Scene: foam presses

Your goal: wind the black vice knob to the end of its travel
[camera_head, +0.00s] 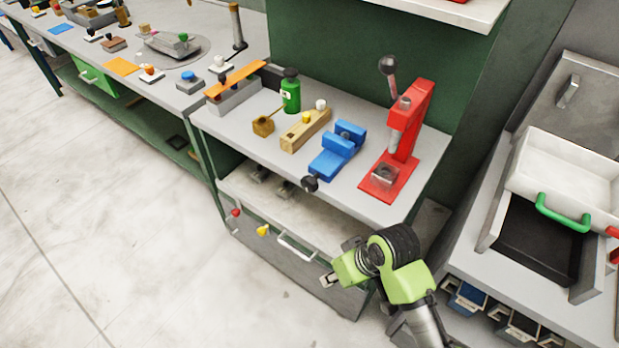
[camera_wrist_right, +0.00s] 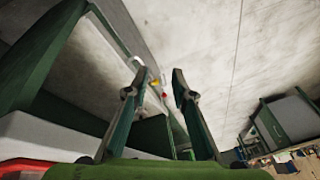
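The blue vice (camera_head: 341,148) stands on the grey workbench, between a wooden block and a red press. Its black knob (camera_head: 310,184) sticks out over the bench's front edge. My right gripper (camera_head: 336,263) is below and to the right of the knob in the head view, apart from it, in front of the cabinet. In the right wrist view its two fingers (camera_wrist_right: 158,78) are spread with nothing between them. The vice and knob cannot be made out in the wrist view. My left gripper is not in view.
The red press (camera_head: 404,125) with its black-knobbed lever stands right of the vice. The wooden block (camera_head: 305,131) and a green bottle (camera_head: 290,95) stand to the left. Below are red (camera_head: 236,212) and yellow (camera_head: 262,230) knobs and a drawer handle (camera_head: 297,247). Open floor lies left.

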